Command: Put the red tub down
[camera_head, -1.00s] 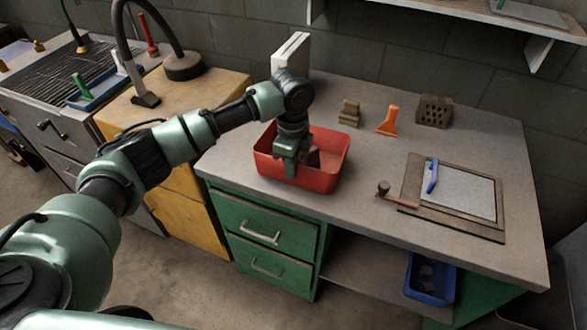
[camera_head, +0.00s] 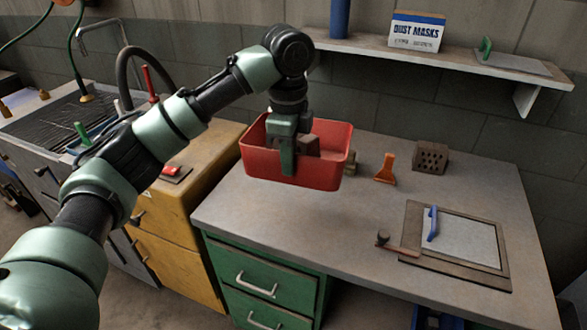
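The red tub (camera_head: 322,172) is in the head view, raised above the left part of the grey workbench (camera_head: 285,213). It is close to level. A brownish block (camera_head: 308,145) lies inside it. My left gripper (camera_head: 287,160) points down and is shut on the tub's near wall, with one finger showing on the outside. The other finger is hidden behind the wall. My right gripper is not in view.
A hollow brick (camera_head: 431,158), an orange tool (camera_head: 385,168) and a partly hidden tan item (camera_head: 361,163) stand at the back. A framed board (camera_head: 463,237) and a brush-like tool (camera_head: 397,246) lie at right. The bench front-left is clear.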

